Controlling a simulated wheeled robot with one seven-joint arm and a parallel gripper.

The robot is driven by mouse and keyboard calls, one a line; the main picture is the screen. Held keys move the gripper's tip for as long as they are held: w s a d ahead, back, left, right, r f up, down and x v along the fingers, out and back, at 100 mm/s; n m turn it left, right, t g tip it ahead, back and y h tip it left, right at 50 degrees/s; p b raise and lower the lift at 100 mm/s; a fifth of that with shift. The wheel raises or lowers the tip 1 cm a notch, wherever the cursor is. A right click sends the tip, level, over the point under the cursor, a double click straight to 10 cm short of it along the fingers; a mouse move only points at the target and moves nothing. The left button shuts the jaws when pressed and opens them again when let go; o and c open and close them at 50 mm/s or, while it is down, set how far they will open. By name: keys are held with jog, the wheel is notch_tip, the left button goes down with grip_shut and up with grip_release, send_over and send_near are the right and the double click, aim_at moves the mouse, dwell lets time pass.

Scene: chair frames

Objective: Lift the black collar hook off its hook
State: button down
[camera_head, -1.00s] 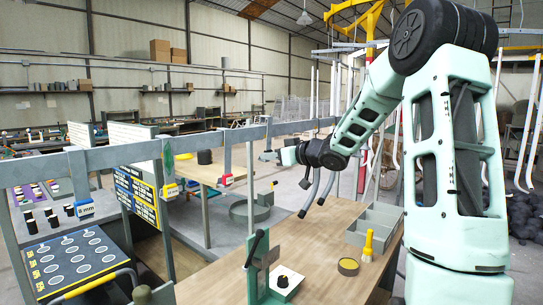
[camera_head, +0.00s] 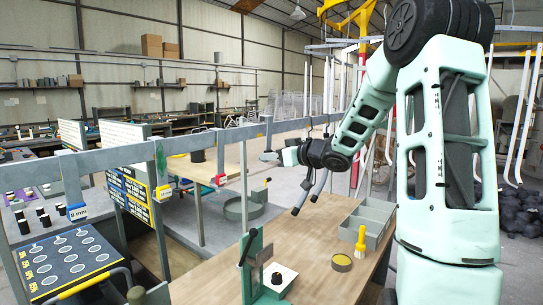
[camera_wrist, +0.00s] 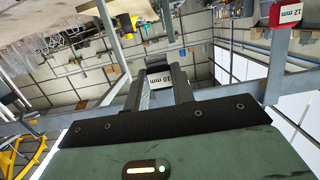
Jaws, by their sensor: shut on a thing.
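My gripper (camera_head: 273,157) is at the end of my outstretched arm, beside the grey rail (camera_head: 195,143), in the middle of the head view. In the wrist view its two dark fingers (camera_wrist: 160,80) point away from me, with a small gap between them. They are shut on a small dark thing at the tips, taken to be the black collar hook, though its shape is mostly hidden. A white label reading 10 mm shows between the fingers. Whether the collar hook still touches its hook cannot be seen.
A red-edged 12 mm label (camera_wrist: 286,14) is on the rail at the upper right of the wrist view. A blue 8 mm tag (camera_head: 77,211) hangs at the left. The wooden bench (camera_head: 330,225) holds a green press (camera_head: 252,265), a yellow-handled tool (camera_head: 360,240) and a grey tray (camera_head: 374,212).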

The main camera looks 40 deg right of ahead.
jog(key=shift+s, duration=0.1)
jog(key=shift+p+v, duration=1.35)
jog(key=shift+v, duration=1.15)
